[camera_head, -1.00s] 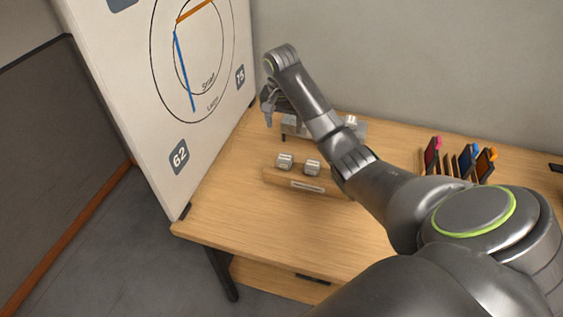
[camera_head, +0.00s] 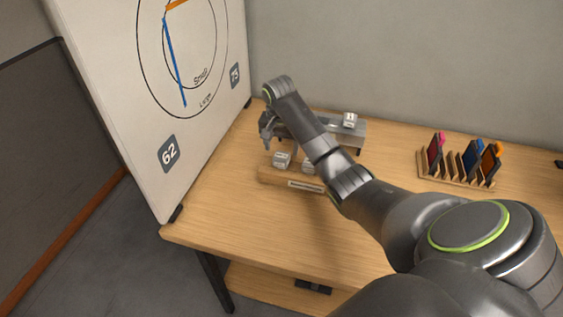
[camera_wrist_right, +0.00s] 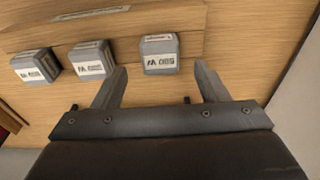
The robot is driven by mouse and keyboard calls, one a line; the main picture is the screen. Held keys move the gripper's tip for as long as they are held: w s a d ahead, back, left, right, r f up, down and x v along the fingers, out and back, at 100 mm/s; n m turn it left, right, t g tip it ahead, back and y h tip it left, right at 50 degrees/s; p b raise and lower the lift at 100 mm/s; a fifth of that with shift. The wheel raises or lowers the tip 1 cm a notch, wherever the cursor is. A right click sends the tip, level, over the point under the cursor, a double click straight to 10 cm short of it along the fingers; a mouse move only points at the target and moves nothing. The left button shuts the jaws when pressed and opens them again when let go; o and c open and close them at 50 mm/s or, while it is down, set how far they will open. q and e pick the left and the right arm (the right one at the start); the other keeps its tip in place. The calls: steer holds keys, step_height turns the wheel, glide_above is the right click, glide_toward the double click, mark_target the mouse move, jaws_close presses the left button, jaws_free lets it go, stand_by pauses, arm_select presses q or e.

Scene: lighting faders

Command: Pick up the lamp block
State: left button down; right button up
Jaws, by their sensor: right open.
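Small grey blocks with white printed labels sit in a row on a low wooden rack (camera_head: 268,176). The head view shows a left block (camera_head: 281,160) and a second block (camera_head: 309,167) partly behind my arm. The right wrist view shows three: a left block (camera_wrist_right: 35,65), a middle block (camera_wrist_right: 91,60) and a right block (camera_wrist_right: 160,52). Which one is the lamp block I cannot tell. My right gripper (camera_head: 267,139) is open and empty. In the wrist view its fingertips (camera_wrist_right: 159,70) lie to either side of the right block, apart from it. My left gripper is out of view.
A grey stand (camera_head: 345,135) behind my arm bears another labelled block (camera_head: 350,119). A wooden holder (camera_head: 455,181) with coloured cards stands at the right. A white board (camera_head: 120,100) rises at the left. The table's front (camera_head: 235,225) is clear.

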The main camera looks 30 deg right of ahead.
mark_target(281, 155)
step_height(281, 155, down, 5)
steer(key=shift+w+d+r+p, duration=0.1)
steer(key=shift+w+d+p, duration=0.05)
steer(key=shift+p, duration=0.4)
steer(key=c, duration=1)
